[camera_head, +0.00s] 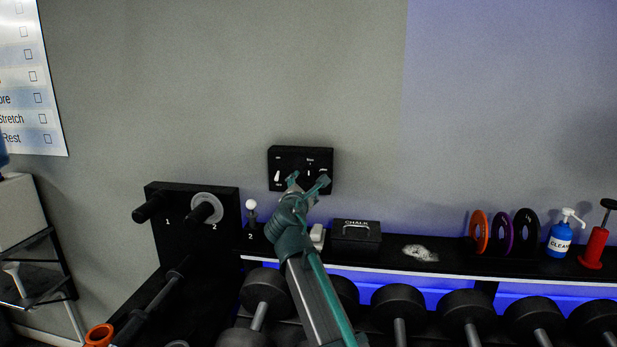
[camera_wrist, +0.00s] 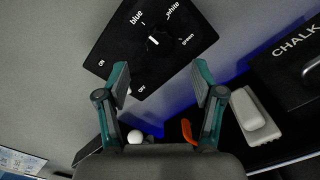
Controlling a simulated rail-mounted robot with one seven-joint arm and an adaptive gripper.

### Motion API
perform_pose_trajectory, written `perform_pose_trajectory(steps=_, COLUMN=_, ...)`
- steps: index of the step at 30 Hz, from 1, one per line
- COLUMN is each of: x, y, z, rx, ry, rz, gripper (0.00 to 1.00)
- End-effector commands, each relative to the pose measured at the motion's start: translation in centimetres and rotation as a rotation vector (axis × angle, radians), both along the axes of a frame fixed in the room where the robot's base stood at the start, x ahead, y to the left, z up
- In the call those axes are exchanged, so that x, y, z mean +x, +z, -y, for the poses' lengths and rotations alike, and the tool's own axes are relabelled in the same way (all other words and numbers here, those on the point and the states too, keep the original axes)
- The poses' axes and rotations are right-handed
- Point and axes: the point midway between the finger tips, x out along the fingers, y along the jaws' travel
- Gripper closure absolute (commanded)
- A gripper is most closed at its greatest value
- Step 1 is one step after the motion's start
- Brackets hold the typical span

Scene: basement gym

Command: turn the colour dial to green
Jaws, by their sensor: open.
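The black control panel (camera_head: 287,152) is on the grey wall, and it fills the top of the wrist view (camera_wrist: 118,62). Its colour dial (camera_wrist: 153,41) has a white mark, with blue, white and green labels around it. The mark slants up-left in the wrist view and stands upright in the head view; it points nearest blue, away from green. A white switch (camera_head: 277,176) with ON and OFF labels sits left of the dial, largely hidden by a finger in the wrist view. My gripper (camera_head: 308,181) is open and empty, just in front of the panel's lower part, apart from the dial.
A black chalk box (camera_head: 356,236) and a white block (camera_wrist: 255,115) are on the shelf below the panel. Orange, purple and black rings (camera_head: 503,231), a cleaner bottle (camera_head: 560,238) and a red item are farther right. Dumbbells (camera_head: 398,302) line the rack below.

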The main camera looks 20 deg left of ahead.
Motion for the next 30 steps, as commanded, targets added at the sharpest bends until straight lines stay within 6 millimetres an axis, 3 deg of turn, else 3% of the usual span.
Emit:
perform_pose_trajectory(steps=6, x=4.1, y=0.3, z=-1.0, rx=0.0, ry=-0.001, rz=-0.001, gripper=0.33)
perform_pose_trajectory(steps=12, x=6.5, y=0.2, z=-1.4, rx=0.0, ry=-0.001, rz=0.001, gripper=0.33)
perform_pose_trajectory(steps=23, x=7.0, y=0.0, z=-1.5, rx=0.001, ry=0.001, rz=0.0, gripper=0.33)
perform_pose_trajectory(steps=30, x=7.0, y=0.0, z=-1.5, rx=0.001, ry=0.001, rz=0.0, gripper=0.71)
